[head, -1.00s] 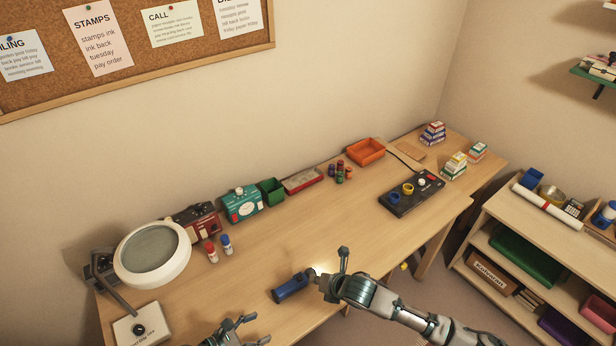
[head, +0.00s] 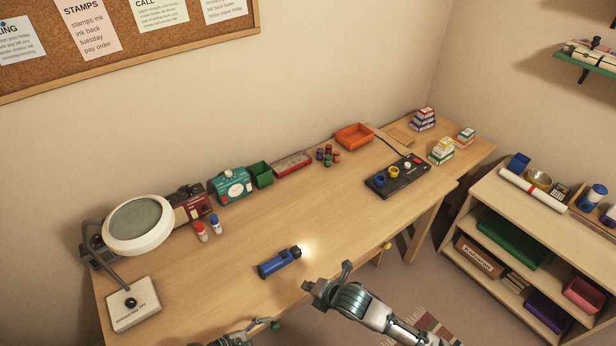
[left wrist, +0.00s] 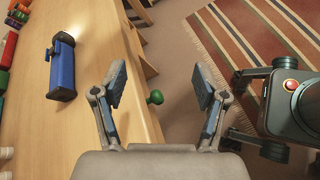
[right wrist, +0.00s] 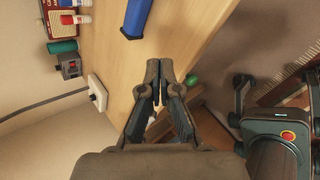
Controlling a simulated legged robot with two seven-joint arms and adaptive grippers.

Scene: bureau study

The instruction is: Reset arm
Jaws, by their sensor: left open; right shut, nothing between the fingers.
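My right gripper (head: 325,285) is in the head view, past the desk's front edge and to the right of a blue flashlight (head: 278,263). It is shut and empty; its closed fingers also show in the right wrist view (right wrist: 160,75). My left gripper (head: 265,326) is partly cut off at the bottom of the head view. In the left wrist view its fingers (left wrist: 160,85) are spread apart with nothing between them. The flashlight lies on the desk with its lit end to the right; it also shows in the left wrist view (left wrist: 62,68). Neither gripper touches it.
The desk (head: 200,285) holds a magnifier lamp (head: 138,225) at left, a teal device (head: 231,185), a black panel (head: 398,176) and an orange tray (head: 354,136). A shelf unit (head: 515,225) stands at right. Floor is open between desk and shelf.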

